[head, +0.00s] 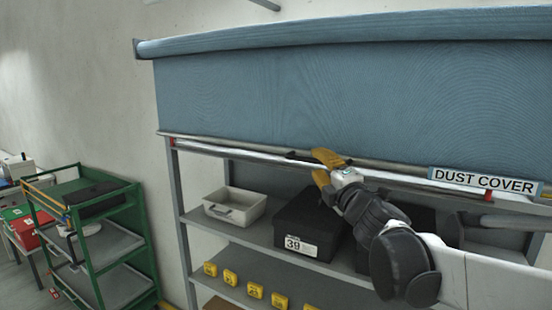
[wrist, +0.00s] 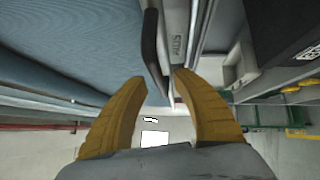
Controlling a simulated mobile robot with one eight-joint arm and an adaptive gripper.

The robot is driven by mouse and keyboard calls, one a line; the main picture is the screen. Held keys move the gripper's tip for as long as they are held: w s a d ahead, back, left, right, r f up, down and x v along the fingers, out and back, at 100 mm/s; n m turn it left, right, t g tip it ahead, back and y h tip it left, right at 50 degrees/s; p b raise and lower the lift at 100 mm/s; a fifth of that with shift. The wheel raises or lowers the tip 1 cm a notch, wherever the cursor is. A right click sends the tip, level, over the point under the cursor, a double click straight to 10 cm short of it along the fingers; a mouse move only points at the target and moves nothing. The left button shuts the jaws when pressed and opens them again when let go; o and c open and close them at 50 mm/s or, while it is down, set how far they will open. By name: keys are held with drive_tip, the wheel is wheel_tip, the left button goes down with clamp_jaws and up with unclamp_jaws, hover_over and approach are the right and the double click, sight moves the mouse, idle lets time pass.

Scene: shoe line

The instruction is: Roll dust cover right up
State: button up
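The blue dust cover (head: 320,95) hangs from its roll (head: 350,32) over the upper part of a grey shelf rack. Its lower edge carries a pale bottom bar (head: 230,142) with a dark handle (head: 296,156) near the middle. A "DUST COVER" label (head: 485,181) is at the bar's right. My gripper (head: 318,166) is at the bar beside the handle, its yellow fingers apart. In the wrist view my gripper (wrist: 160,80) is open, and the dark handle (wrist: 151,50) shows ahead, near the gap between the fingertips. I cannot tell whether they touch it.
Below the cover, the shelf holds a white bin (head: 234,204) and a black box marked 39 (head: 308,225). A green cart (head: 150,240) stands at left.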

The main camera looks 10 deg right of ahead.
drive_tip(key=shift+w+a+r, duration=0.1)
drive_tip(key=shift+w+a, duration=0.05)
drive_tip(key=shift+w, duration=0.7)
clamp_jaws()
drive_tip(key=shift+s, duration=0.1)
